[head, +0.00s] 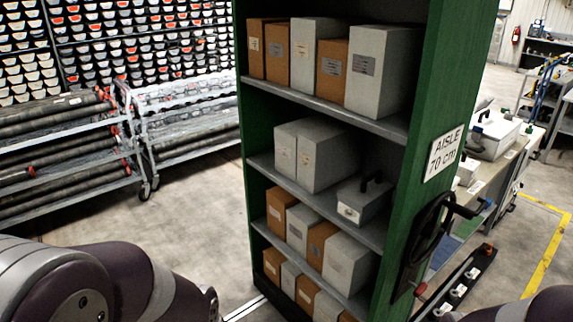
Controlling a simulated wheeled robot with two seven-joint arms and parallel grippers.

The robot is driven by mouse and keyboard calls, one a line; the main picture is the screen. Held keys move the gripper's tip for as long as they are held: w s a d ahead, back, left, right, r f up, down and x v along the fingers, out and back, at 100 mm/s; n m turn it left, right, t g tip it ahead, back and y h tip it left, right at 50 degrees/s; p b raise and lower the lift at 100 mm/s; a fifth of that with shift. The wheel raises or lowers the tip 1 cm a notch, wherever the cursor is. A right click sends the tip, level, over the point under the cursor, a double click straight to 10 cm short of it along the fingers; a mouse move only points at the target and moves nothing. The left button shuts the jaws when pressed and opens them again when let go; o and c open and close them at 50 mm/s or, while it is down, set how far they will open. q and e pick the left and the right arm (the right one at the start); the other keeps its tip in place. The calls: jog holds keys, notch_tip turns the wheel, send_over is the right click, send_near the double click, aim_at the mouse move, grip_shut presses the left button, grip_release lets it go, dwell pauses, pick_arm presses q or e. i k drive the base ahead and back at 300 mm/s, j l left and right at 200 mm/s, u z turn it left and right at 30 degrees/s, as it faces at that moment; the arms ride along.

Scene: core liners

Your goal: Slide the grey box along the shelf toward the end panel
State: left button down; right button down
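A green shelf unit stands in the middle of the head view, with a green end panel (468,75) on its right. On the middle shelf (318,200) are two upright grey boxes side by side, a narrow left one (285,147) and a wider right one (322,160). To their right, a low grey case (362,203) with a black handle stands near the end panel. Other grey boxes stand on the other shelves, so I cannot tell which one the task means. My arms show at the bottom left and bottom right corners; neither gripper's fingers are visible.
The top shelf (330,106) holds orange and grey boxes; the lower shelves are also filled. Pipe racks (70,150) stand left, a workbench (485,185) right. Floor (200,205) left of the shelf is clear.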

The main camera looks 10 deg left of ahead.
aim_at(359, 203)
jog(key=i+j+u, duration=0.2)
jog(key=i, duration=0.2)
jog(key=i+j+u, duration=0.2)
jog(key=i, duration=0.25)
jog(key=i+j+u, duration=0.2)
jog(key=i, duration=0.25)
jog(key=i+j+z, duration=0.15)
jog(key=z, duration=0.3)
jog(key=i+j+z, duration=0.55)
jog(key=z, duration=0.3)
jog(key=i+j+z, duration=0.15)
jog(key=j+z, duration=0.7)
jog(key=i+j+z, duration=0.1)
jog(key=j+z, duration=0.15)
jog(key=j, duration=0.15)
jog(key=i+j+z, duration=0.1)
jog(key=j+z, duration=0.15)
jog(key=j, duration=0.15)
